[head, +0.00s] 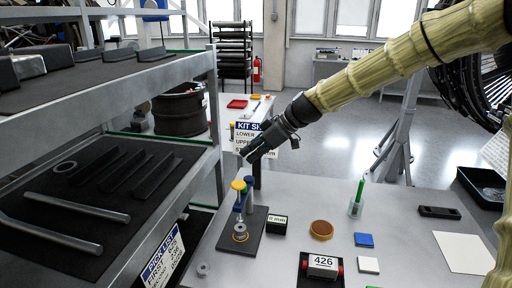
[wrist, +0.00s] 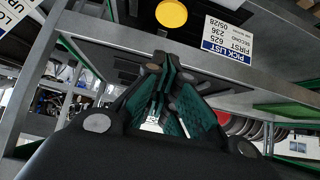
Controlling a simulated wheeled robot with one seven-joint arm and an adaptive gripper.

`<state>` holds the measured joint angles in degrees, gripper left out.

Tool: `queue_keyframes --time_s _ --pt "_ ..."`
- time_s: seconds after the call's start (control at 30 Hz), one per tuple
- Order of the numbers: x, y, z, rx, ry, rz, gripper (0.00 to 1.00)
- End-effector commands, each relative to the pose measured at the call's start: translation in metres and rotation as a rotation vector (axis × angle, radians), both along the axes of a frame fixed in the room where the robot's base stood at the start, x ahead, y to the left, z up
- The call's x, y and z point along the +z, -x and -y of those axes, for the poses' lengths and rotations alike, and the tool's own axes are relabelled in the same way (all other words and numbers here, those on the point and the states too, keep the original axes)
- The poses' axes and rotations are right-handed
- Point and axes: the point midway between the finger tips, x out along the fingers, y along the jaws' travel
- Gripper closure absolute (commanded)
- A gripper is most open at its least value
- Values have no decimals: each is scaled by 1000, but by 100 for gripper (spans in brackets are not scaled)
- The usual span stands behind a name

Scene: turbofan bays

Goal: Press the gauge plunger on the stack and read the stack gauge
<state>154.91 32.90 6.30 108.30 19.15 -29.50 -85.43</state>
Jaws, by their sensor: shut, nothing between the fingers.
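The gauge stand (head: 247,200) rises from a dark base plate on the grey table in the head view. It has a yellow round cap (head: 238,185) and blue parts beside it. A small stack of rings (head: 240,233) sits on the plate under it. A small black-framed display (head: 277,224) beside the plate seems to read "0 mm". My gripper (head: 247,154) is shut and empty, above and slightly behind the stand, apart from it. In the wrist view, its fingers (wrist: 163,95) are together and a yellow disc (wrist: 171,14), probably the cap, shows beyond them.
A shelf rack (head: 110,210) with dark parts stands close on the left; its pick list (wrist: 228,40) shows in the wrist view. The table also bears a brown round pad (head: 321,229), a "426" block (head: 322,264) and a green pen in a cup (head: 357,200).

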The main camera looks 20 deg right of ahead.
Motion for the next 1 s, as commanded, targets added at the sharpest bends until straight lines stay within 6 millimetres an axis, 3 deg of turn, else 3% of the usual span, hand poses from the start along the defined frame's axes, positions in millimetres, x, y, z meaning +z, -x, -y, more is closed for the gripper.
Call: queue_keyframes --time_s 0.53,1.0 --pt "-42 -23 -35 1 0 -4 100" --pt "-78 -22 -33 0 0 -2 100"
